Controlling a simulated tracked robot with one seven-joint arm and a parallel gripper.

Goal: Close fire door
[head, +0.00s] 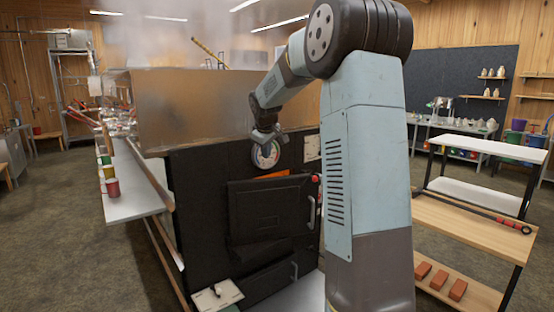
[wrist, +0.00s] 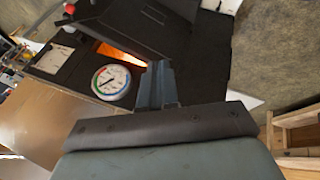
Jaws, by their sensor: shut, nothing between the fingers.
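The fire door (head: 262,210) is a black panel on the front of the black evaporator firebox, with a metal handle (head: 312,212) along its right side. It stands ajar: an orange glow shows above its top edge. In the wrist view the fire door (wrist: 135,22) is at the top, with the glowing opening beside it. My gripper (head: 267,142) is above the door, in front of the round gauge, apart from the door. It also shows in the wrist view (wrist: 160,72), shut and empty. The rest of the door's edges are partly hidden by my arm.
The gauge (wrist: 112,82) is close to my gripper. A lower black door (head: 270,283) sits beneath. A side shelf (head: 135,195) with coloured jars runs along the left. A wooden-topped cart (head: 450,235) stands to the right. Open floor lies at the far left.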

